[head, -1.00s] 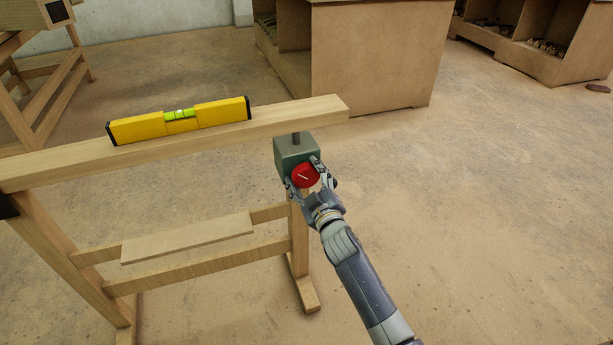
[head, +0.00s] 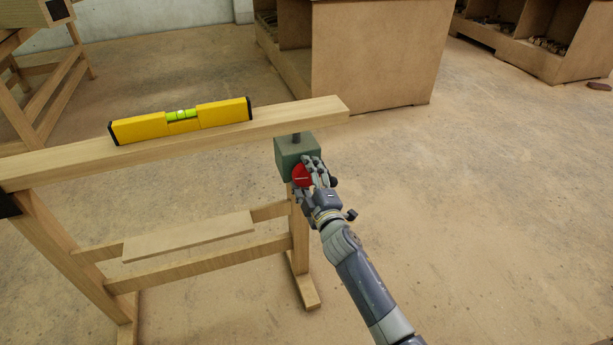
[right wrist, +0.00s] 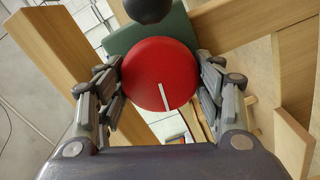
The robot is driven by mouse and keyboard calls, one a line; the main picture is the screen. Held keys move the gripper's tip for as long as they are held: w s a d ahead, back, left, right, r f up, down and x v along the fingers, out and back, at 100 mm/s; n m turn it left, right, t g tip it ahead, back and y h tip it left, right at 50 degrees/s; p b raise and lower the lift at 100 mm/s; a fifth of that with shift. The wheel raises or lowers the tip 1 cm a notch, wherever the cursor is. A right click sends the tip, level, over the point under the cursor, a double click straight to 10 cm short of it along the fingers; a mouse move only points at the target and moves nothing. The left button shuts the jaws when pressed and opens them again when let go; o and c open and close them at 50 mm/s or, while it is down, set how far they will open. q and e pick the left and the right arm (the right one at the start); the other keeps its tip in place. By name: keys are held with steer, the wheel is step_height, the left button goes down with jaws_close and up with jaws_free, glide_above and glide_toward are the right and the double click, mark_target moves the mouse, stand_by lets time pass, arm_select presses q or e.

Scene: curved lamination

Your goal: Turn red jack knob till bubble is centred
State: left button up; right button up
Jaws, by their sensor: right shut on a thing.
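The red jack knob (head: 302,176) sits on the front of the green jack block (head: 291,150), under the right end of the wooden beam (head: 240,134). My right gripper (head: 309,173) is shut on the knob and partly covers it in the head view. In the right wrist view the fingers lie on both sides of the red knob (right wrist: 160,72), and its white mark points down and slightly right. The yellow spirit level (head: 140,128) lies along the beam. Its green vial (head: 182,115) shows a pale bubble, but its exact place is too small to tell. My left gripper is not in view.
The beam rests on a wooden trestle with a lower shelf board (head: 190,237). A brown cabinet (head: 375,60) stands behind the beam. The floor (head: 480,220) to the right is clear.

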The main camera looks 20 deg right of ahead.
stand_by(0.3)
steer(key=o, duration=1)
steer(key=shift+o, duration=0.2)
steer(key=s, duration=1.2)
steer(key=shift+d, duration=0.2)
